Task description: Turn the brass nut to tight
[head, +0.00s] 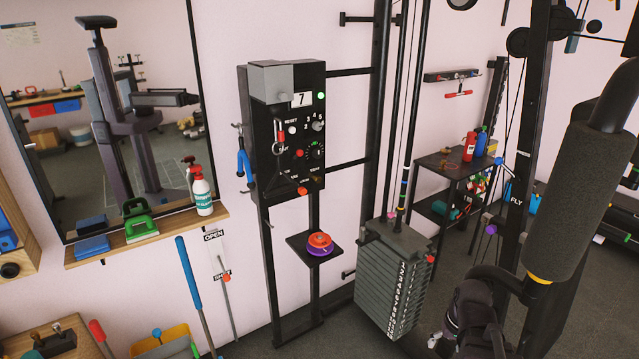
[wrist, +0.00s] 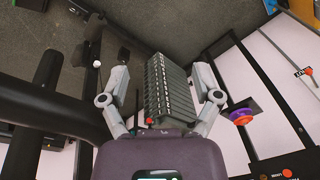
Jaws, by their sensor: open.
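I cannot make out a brass nut for certain in either view. A black control panel (head: 284,128) on a stand shows in the head view, with several small knobs, a counter reading 7 and a green light. Small marks on its lower part are too small to read. An orange-red knob (head: 303,191) sits at its bottom edge. My gripper (wrist: 162,72) is open in the wrist view, its two fingers spread wide with nothing held between them. The grey weight stack (wrist: 168,92) shows beyond the fingers. The panel is not clearly seen between them.
The weight stack (head: 394,280) stands right of the panel, with black posts and cables around it. A small shelf with orange and purple discs (head: 320,244) sits below the panel. A padded bar (head: 575,200) crosses the right side. A wooden ledge (head: 150,238) runs under the mirror.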

